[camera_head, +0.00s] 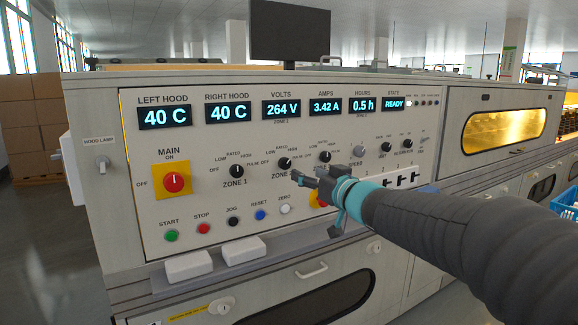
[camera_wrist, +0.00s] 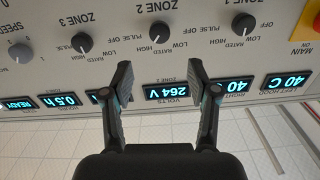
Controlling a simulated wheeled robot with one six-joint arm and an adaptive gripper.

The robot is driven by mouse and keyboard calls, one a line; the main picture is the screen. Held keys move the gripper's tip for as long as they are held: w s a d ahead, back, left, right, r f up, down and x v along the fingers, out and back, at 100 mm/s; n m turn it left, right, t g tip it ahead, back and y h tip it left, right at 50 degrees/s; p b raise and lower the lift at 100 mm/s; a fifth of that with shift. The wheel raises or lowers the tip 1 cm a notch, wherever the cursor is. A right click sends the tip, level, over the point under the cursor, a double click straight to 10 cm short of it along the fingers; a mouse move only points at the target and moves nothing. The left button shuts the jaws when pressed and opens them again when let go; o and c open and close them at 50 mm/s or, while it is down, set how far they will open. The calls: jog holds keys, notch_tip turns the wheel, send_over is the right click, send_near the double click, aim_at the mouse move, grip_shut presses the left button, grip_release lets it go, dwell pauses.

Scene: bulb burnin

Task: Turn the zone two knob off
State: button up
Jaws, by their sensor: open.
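The zone two knob (camera_head: 284,163) is a small black dial on the grey panel, between the zone one knob (camera_head: 235,170) and the zone three knob (camera_head: 324,156). In the wrist view, which is upside down, the zone two knob (camera_wrist: 159,32) shows beyond and between my fingertips, with none of them touching it. Its pointer is too small to read surely. My gripper (camera_head: 297,178) is open and empty in front of the panel, just below and right of that knob in the head view. The wrist view shows both fingers (camera_wrist: 160,67) spread apart.
Lit displays (camera_head: 281,109) run above the knobs. A red main switch (camera_head: 174,183) on a yellow plate is at the left. Several push buttons (camera_head: 204,228) and two white boxes (camera_head: 188,265) sit lower. A blue basket (camera_head: 566,203) stands at the right.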

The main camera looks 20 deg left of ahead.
aim_at(287, 163)
jog(key=x, duration=1)
jog(key=shift+w+p, duration=0.1)
jog(key=shift+p, duration=0.2)
grip_shut()
